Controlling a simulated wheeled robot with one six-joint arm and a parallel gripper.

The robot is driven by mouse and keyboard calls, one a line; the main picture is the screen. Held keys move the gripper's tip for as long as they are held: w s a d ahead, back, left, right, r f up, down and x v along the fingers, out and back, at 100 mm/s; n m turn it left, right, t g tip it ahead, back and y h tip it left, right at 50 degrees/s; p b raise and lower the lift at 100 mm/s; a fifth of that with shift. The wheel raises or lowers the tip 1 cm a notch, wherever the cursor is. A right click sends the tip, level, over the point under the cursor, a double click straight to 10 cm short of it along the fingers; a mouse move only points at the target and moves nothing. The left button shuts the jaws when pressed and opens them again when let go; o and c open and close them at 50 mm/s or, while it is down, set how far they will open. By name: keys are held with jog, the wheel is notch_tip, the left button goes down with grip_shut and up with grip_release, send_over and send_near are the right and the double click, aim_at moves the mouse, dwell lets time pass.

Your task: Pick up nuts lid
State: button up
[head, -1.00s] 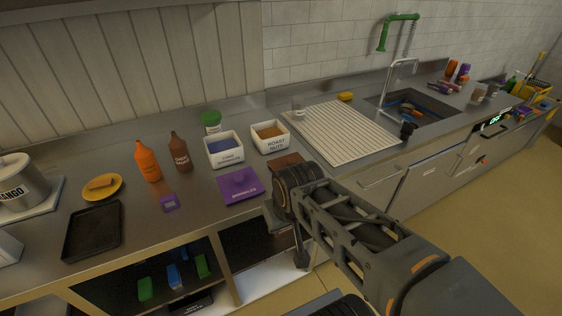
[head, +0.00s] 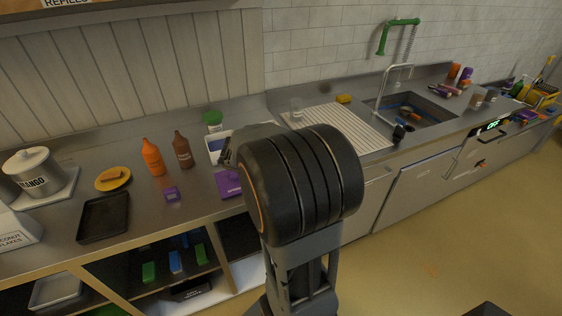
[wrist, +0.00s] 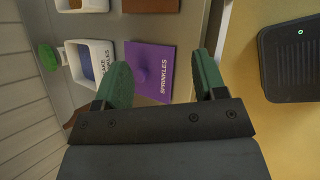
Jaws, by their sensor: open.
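The nuts lid is likely the flat brown lid (wrist: 150,5) at the top edge of the wrist view, only partly in frame; its label is not visible. In the head view it is hidden behind my arm. The purple lid (wrist: 141,86) marked SPRINKLES, with a round knob, lies on the counter below it and shows partly in the head view (head: 228,184). My gripper (wrist: 162,68) is open and empty, its green fingers to either side of the purple lid in the wrist picture. The fingers are hidden in the head view.
A white sprinkles well (wrist: 78,65) and another white well (wrist: 92,4) stand behind the lids. An orange bottle (head: 152,158), a brown bottle (head: 183,151) and a green-capped jar (head: 212,121) stand left. The counter's front edge runs beside the purple lid.

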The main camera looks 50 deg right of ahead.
jog(key=w+d+f+n, duration=0.1)
jog(key=d+f+n, duration=0.1)
jog(key=d, duration=0.2)
jog(key=w+d+f+n, duration=0.1)
jog(key=d+f+n, duration=0.2)
jog(key=d, duration=0.1)
jog(key=w+d+f+n, duration=0.2)
jog(key=d+f+n, duration=0.1)
jog(key=d, duration=0.1)
jog(key=shift+w+d+h, duration=0.1)
jog(key=shift+d+h, duration=0.15)
jog(key=shift+h, duration=0.15)
jog(key=shift+r+p+x, duration=0.2)
jog(key=shift+p+x, duration=0.35)
jog(key=shift+x, duration=2.6)
jog(key=shift+w+d, duration=0.15)
jog(key=shift+c, duration=0.2)
jog(key=c, duration=1.2)
jog(key=shift+o, duration=0.2)
jog(key=shift+r, duration=0.1)
